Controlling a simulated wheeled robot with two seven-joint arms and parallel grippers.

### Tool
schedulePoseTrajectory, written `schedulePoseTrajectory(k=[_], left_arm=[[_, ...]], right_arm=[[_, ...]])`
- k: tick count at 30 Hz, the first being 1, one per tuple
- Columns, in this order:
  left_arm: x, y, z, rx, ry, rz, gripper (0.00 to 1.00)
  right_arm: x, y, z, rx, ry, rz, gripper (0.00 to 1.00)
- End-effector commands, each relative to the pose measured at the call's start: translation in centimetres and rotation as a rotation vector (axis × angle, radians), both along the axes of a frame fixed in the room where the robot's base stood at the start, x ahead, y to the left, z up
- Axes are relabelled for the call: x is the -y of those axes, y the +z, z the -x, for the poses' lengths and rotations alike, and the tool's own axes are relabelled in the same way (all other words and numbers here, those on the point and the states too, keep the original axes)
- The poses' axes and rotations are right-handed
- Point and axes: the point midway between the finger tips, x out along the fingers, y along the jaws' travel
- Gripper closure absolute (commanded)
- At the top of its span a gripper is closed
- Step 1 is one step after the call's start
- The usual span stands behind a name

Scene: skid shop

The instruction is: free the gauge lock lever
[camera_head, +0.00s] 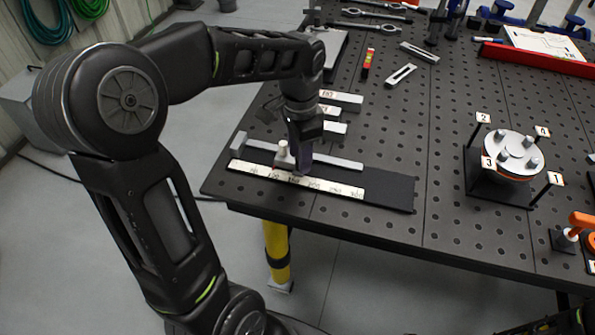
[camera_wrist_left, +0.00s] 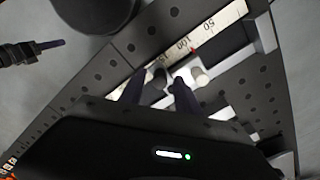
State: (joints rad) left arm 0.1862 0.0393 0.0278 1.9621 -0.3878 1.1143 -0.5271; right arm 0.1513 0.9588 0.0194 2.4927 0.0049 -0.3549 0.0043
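The gauge is a long grey bar (camera_head: 338,161) beside a white numbered scale (camera_head: 330,186) on a dark plate (camera_head: 390,190), near the table's front-left edge. A slider with a pale round knob (camera_head: 283,148) sits on it. The knob (camera_wrist_left: 200,77) also shows in the left wrist view, just right of the fingers. My left gripper (camera_head: 303,170) points down over the slider. Its purple fingers (camera_wrist_left: 160,90) are apart, with a small grey rounded part seen between them; contact is unclear. My right gripper (camera_wrist_left: 48,44) shows small at the left wrist view's upper left.
The perforated table (camera_head: 440,130) is clear between gauge and round plate.

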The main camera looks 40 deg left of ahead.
Motion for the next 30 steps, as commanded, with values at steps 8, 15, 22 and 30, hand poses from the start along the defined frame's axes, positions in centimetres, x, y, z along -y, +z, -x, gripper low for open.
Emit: schedulePoseTrajectory(k=[8, 15, 22, 30], left_arm=[[-0.01, -0.11, -0.01, 0.0, 0.0, 0.0, 0.61], [-0.01, -0.09, 0.0, 0.0, 0.0, 0.0, 0.61], [-0.02, -0.09, 0.0, 0.0, 0.0, 0.0, 0.7], [-0.02, -0.09, 0.0, 0.0, 0.0, 0.0, 0.92]], right_arm=[[-0.01, -0.04, 0.0, 0.0, 0.0, 0.0, 0.64], [0.0, 0.06, 0.01, 0.0, 0.0, 0.0, 0.64], [0.0, 0.04, 0.01, 0.0, 0.0, 0.0, 0.64], [0.0, 0.04, 0.01, 0.0, 0.0, 0.0, 0.64]])
